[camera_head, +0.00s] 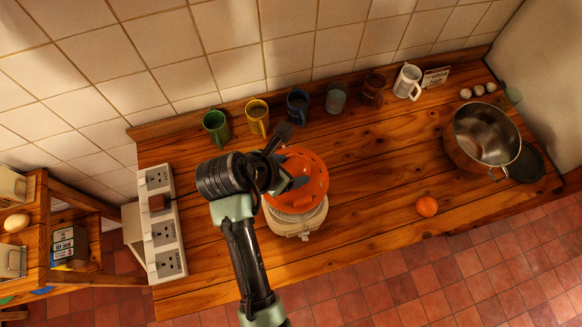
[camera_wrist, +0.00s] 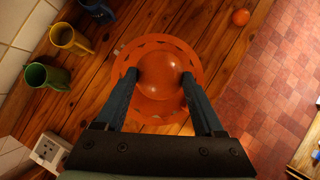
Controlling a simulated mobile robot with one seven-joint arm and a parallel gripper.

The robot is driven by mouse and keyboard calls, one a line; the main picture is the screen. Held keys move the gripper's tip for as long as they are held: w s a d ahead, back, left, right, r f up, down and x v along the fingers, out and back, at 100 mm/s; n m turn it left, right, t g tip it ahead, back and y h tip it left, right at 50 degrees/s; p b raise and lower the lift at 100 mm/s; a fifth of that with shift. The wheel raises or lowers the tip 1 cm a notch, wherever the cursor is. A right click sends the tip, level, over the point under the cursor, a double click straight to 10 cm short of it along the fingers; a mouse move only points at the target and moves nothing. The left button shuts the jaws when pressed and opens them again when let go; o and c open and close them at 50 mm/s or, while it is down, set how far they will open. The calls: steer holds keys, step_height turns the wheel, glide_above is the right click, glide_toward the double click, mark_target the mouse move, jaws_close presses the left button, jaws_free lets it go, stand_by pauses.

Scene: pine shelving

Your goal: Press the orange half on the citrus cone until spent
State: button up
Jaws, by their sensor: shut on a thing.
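The citrus juicer has a wide orange bowl (camera_head: 312,190) on a cream base (camera_head: 297,219) and stands on the wooden counter. My gripper (camera_head: 288,160) is over the bowl. In the wrist view my gripper (camera_wrist: 165,88) has its two dark fingers on either side of the orange half (camera_wrist: 160,78), shut on it. The orange half shows as a rounded dome, skin side toward the camera, in the middle of the bowl (camera_wrist: 126,66). The cone is hidden beneath it, and I cannot tell how firmly they touch.
A whole orange (camera_head: 427,206) lies on the counter to the right. A steel pot (camera_head: 485,133) stands at the far right. Green (camera_head: 216,126), yellow (camera_head: 257,117) and blue (camera_head: 297,104) mugs line the back wall. A white socket strip (camera_head: 161,222) runs along the left edge.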

steer(key=shift+f+b, duration=0.65)
steer(key=shift+f, duration=0.95)
steer(key=shift+s+d+f+p, duration=0.15)
steer(key=shift+f+p, duration=0.1)
steer(key=shift+p, duration=0.4)
stand_by(5.8)
